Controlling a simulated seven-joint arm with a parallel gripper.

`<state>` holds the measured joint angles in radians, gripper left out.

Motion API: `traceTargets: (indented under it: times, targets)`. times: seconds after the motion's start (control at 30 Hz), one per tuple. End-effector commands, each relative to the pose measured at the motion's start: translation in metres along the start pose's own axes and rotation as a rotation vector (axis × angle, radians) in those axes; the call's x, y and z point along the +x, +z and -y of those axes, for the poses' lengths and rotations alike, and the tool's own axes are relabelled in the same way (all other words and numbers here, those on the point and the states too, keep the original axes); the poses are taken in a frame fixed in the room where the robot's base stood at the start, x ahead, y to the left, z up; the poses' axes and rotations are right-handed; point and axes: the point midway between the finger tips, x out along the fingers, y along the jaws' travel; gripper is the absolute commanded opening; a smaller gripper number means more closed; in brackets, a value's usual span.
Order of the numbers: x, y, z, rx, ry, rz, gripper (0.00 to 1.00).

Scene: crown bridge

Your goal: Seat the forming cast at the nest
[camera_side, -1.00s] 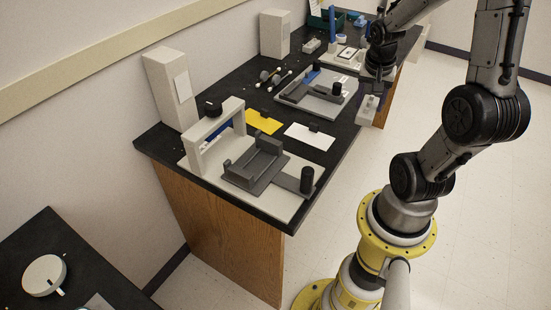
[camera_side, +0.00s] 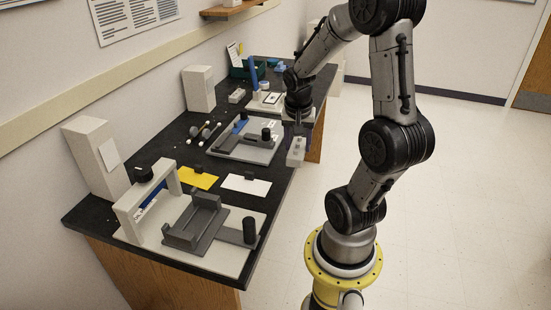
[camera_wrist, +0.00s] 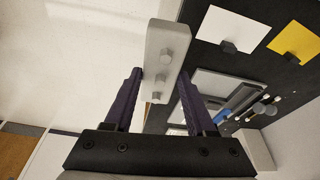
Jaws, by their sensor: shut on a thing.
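A pale grey block with small round studs, which I take to be the forming cast (camera_side: 296,151), is in my gripper (camera_side: 297,126). In the wrist view, the block (camera_wrist: 166,55) sits between the two purple fingers of my gripper (camera_wrist: 160,76). In the side view it hangs at the bench's right edge, beside the middle fixture. A dark grey cradle with raised walls (camera_side: 190,238), possibly the nest, sits on the near pale baseplate (camera_side: 248,258), well away from the block. I cannot tell for certain which fixture is the nest.
The middle fixture plate (camera_side: 226,147) carries a grey frame and black knob. A yellow card (camera_side: 200,180) and white card (camera_side: 245,185) lie between the fixtures. A pale arch (camera_side: 128,213) stands over the near baseplate. A black post (camera_side: 249,230) rises at its right. Tall pale boxes (camera_side: 97,157) line the wall.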

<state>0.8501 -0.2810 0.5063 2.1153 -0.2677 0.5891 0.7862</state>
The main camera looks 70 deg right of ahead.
Motion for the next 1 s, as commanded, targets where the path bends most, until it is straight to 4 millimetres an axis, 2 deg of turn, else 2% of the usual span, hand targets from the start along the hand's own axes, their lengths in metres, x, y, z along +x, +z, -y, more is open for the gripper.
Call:
traceTargets:
  times: [0.17, 0.23, 0.33, 0.47, 0.67, 0.8, 1.0]
  targets:
    - [-0.004, -0.005, -0.001, 0.182, 0.052, -0.002, 0.00]
    - [-0.006, -0.008, 0.005, 0.271, 0.079, 0.000, 0.00]
    - [-0.008, -0.007, 0.028, 0.362, 0.106, 0.001, 0.00]
    - [-0.010, 0.005, 0.074, 0.428, 0.126, 0.002, 0.00]
    - [-0.015, 0.045, 0.142, 0.426, 0.127, 0.002, 0.00]
    - [-0.018, 0.086, 0.184, 0.365, 0.110, 0.002, 0.00]
    - [-0.023, 0.150, 0.226, 0.205, 0.067, 0.002, 0.00]
